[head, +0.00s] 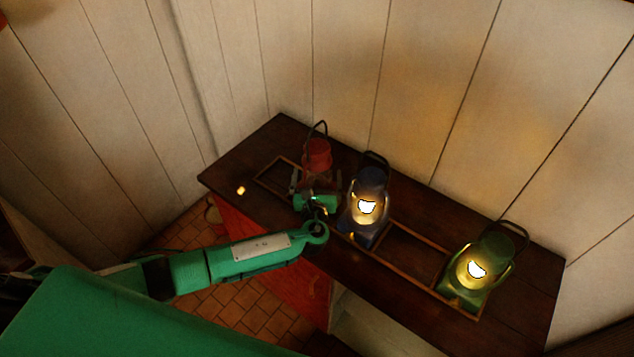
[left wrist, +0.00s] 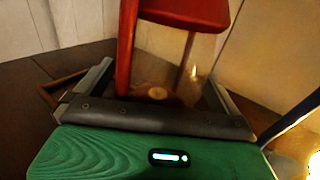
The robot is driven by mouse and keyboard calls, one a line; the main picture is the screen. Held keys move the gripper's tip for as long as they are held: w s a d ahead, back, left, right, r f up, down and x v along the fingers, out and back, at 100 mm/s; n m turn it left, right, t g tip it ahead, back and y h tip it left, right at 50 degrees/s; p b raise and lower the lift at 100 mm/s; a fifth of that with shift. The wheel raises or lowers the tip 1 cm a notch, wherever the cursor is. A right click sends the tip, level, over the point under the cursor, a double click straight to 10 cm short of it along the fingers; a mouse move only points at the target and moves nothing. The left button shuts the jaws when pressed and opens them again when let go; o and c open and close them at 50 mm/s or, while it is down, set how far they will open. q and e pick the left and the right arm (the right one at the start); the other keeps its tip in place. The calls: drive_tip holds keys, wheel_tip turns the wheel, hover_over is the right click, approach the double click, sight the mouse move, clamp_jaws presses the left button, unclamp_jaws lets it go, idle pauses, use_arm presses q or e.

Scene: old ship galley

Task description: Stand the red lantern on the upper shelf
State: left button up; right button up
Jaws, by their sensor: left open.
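The red lantern (head: 317,154) stands upright at the far left of the dark wooden counter, its wire handle up. In the left wrist view the red lantern (left wrist: 180,14) rises between my fingers, its glass and posts close in front of the palm. My left gripper (head: 314,182) is open, with one finger on each side of the lantern; I cannot tell whether either finger touches it. The lantern's lower part is hidden behind my gripper in the head view. My right gripper is not in view. No upper shelf shows in either view.
A lit blue lantern (head: 369,190) stands close to the right of my left gripper. A lit green lantern (head: 483,269) stands at the counter's right end. A plank wall (head: 420,80) rises directly behind.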

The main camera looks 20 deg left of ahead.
use_arm(q)
drive_tip(key=c, duration=1.4)
drive_tip(key=shift+w+r, duration=0.1)
drive_tip(key=shift+c, duration=0.8)
